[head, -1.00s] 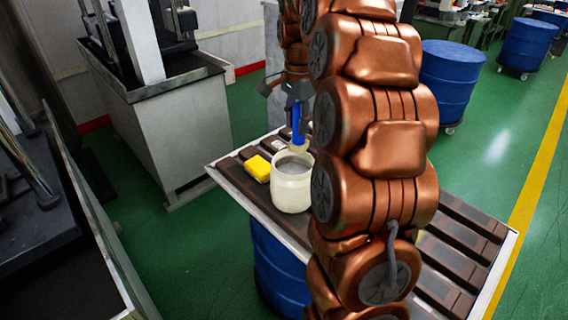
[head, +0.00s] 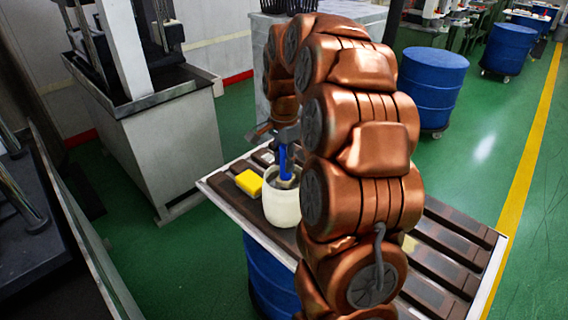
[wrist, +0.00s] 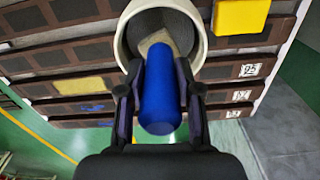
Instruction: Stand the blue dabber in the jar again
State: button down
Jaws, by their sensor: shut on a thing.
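The blue dabber (head: 284,160) is held by its blue handle in my gripper (head: 286,143). It also shows in the wrist view (wrist: 160,95), between the two fingers of my gripper (wrist: 160,88). Its pale tip lies within the mouth of the cream jar (head: 283,208), and the dabber looks slightly tilted. In the wrist view the jar's rim (wrist: 124,38) curves round the dabber's pale end. Whether the tip touches the jar's inside or bottom I cannot tell. The jar stands upright on the slatted table.
A yellow block (head: 248,183) lies on the slatted table (head: 452,236), just left of the jar. A grey machine cabinet (head: 165,150) stands beyond the table at left. Blue drums (head: 432,85) stand on the green floor at back right.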

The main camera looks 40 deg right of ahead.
jog(key=shift+f, duration=0.95)
jog(key=shift+f, duration=0.15)
jog(key=c, duration=0.8)
grip_release()
jog(key=shift+r+b, duration=1.15)
jog(key=shift+r, duration=5)
